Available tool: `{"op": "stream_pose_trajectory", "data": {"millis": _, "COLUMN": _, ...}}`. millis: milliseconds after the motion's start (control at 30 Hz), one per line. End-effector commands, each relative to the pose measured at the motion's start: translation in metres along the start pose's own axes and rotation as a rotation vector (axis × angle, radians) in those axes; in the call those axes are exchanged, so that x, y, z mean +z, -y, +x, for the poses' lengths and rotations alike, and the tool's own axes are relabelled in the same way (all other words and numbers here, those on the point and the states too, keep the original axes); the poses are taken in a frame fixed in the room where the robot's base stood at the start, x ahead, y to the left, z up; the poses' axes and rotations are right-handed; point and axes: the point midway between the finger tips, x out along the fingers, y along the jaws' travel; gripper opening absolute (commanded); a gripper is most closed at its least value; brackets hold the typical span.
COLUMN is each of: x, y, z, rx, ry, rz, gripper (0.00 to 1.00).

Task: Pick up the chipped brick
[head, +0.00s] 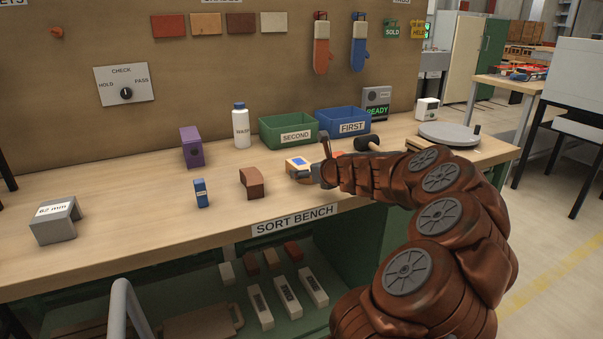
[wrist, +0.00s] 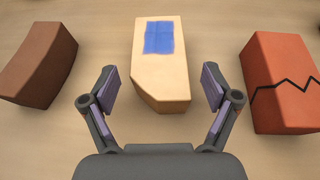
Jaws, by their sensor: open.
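The brick that looks chipped is a cream block (wrist: 160,75) with a blue patch on top, in the middle of the wrist view. Its near left corner is cut away. In the head view the cream brick (head: 297,162) sits on the bench, partly hidden by my gripper (head: 316,166). In the wrist view my gripper (wrist: 160,92) is open and empty. Its fingers stand left and right of the brick's near end, with a gap on both sides. I cannot tell how high they are above the bench.
A brown curved brick (wrist: 38,65) lies left and an orange brick (wrist: 280,85) with a black zigzag line lies right. On the bench (head: 110,211) are a blue block (head: 201,193), a purple block (head: 191,147), a white bottle (head: 241,126), and green (head: 283,130) and blue (head: 342,121) bins behind.

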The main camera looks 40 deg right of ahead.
Motion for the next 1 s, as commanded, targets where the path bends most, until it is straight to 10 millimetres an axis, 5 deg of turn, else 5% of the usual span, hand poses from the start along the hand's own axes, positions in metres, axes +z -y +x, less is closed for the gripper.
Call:
{"op": "stream_pose_trajectory", "data": {"millis": 200, "x": 0.001, "y": -0.001, "z": 0.022, "rx": 0.002, "ry": 0.001, "rz": -0.003, "gripper": 0.88}}
{"op": "stream_pose_trajectory", "data": {"millis": 533, "x": 0.001, "y": -0.001, "z": 0.026, "rx": 0.002, "ry": 0.001, "rz": -0.002, "gripper": 0.88}}
{"op": "stream_pose_trajectory", "data": {"millis": 1000, "x": 0.001, "y": -0.001, "z": 0.026, "rx": 0.002, "ry": 0.001, "rz": -0.003, "gripper": 0.39}}
